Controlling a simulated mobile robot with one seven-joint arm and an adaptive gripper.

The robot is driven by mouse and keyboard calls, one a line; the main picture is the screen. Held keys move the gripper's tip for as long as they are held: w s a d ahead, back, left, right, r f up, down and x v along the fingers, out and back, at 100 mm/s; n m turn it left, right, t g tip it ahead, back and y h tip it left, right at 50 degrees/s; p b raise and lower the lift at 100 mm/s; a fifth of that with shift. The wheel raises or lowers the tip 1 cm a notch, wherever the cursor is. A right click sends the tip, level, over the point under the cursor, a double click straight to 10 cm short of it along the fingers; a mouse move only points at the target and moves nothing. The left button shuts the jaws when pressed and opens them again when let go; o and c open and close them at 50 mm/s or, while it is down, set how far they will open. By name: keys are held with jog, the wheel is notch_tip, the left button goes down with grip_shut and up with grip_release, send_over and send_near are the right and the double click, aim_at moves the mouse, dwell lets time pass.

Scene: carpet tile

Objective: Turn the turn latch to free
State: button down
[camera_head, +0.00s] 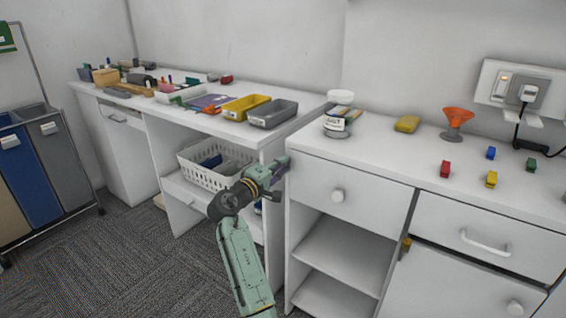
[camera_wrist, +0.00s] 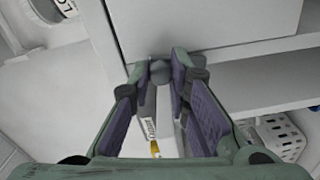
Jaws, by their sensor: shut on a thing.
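My gripper (camera_head: 284,163) is at the gap between the left desk and the right cabinet, near the cabinet's top left corner. In the wrist view my gripper (camera_wrist: 160,72) has its fingertips closed in on a small grey rounded piece (camera_wrist: 158,73), which seems to be the turn latch. Below it, between the fingers, a pale strip with a printed label (camera_wrist: 149,127) and a yellow mark shows. The fingers hide much of the held piece, and its turned position cannot be read. In the head view my gripper covers that spot.
A white basket (camera_head: 215,165) stands on the left desk's shelf. A jar (camera_head: 338,115), a yellow sponge-like block (camera_head: 407,124) and an orange funnel (camera_head: 457,120) stand on the cabinet top.

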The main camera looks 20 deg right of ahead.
jog(key=shift+w+a+n+p, duration=0.15)
jog(key=shift+n+p, duration=0.15)
jog(key=shift+n, duration=0.3)
jog(key=shift+w+a+n+p, duration=0.15)
jog(key=shift+n+p, duration=0.15)
jog(key=shift+n, duration=0.3)
jog(key=c, duration=1.5)
grip_release()
jog(key=shift+c, duration=0.2)
jog(key=v, duration=1.2)
